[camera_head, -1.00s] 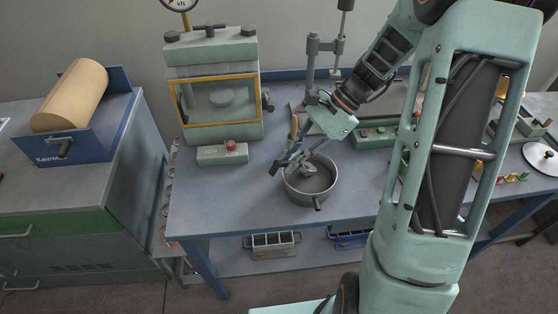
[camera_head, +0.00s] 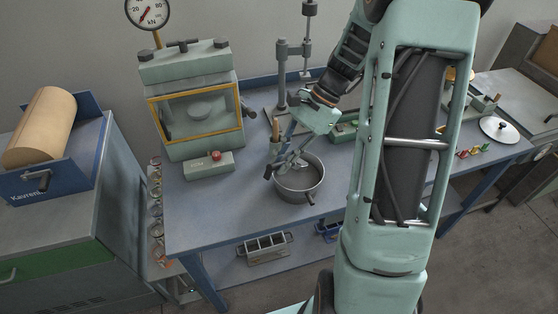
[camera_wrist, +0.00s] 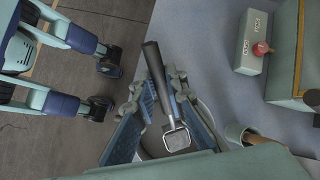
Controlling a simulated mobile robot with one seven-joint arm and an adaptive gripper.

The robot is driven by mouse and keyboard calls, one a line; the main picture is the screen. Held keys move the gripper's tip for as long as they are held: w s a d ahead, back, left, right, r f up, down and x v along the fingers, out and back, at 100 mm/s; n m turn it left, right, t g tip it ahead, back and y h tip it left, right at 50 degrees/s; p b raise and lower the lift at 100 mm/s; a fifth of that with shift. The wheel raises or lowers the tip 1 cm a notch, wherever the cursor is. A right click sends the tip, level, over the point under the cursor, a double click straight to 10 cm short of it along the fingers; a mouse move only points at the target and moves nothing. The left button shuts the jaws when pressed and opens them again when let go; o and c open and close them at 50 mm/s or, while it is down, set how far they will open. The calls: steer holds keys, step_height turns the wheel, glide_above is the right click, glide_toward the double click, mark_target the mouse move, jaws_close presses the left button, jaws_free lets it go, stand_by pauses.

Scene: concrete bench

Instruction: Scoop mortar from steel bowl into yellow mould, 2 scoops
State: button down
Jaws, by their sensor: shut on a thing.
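The steel bowl (camera_head: 301,196) stands on the bench in the head view, left of my arm. In the wrist view my gripper (camera_wrist: 156,90) is shut on a scoop with a black handle (camera_wrist: 154,62) and a square metal head (camera_wrist: 176,139). The scoop head hangs over or in the bowl; I cannot tell whether it touches the contents. The bowl is mostly hidden by the fingers in the wrist view. I cannot make out the yellow mould; my arm covers part of the bench.
A press with a yellow-framed window (camera_head: 195,115) and a control box with a red button (camera_head: 208,165) stand left of the bowl. A cup with a wooden-handled tool (camera_wrist: 240,134) is close to the gripper. A grey mould (camera_head: 264,248) is on the lower shelf.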

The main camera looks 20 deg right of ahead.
mark_target(274, 165)
steer(key=shift+s+a+r+n+t+h+b, duration=0.15)
steer(key=shift+s+a+t+h+b, duration=0.3)
steer(key=shift+h+b, duration=0.35)
steer(key=shift+s+a+r+n+t+h+b, duration=0.1)
steer(key=shift+s+a+n+t+h+b, duration=0.1)
steer(key=shift+a+t+h+b, duration=0.5)
steer(key=shift+s+a+r+h+b, duration=0.15)
steer(key=shift+h+b, duration=0.25)
steer(key=shift+h, duration=0.2)
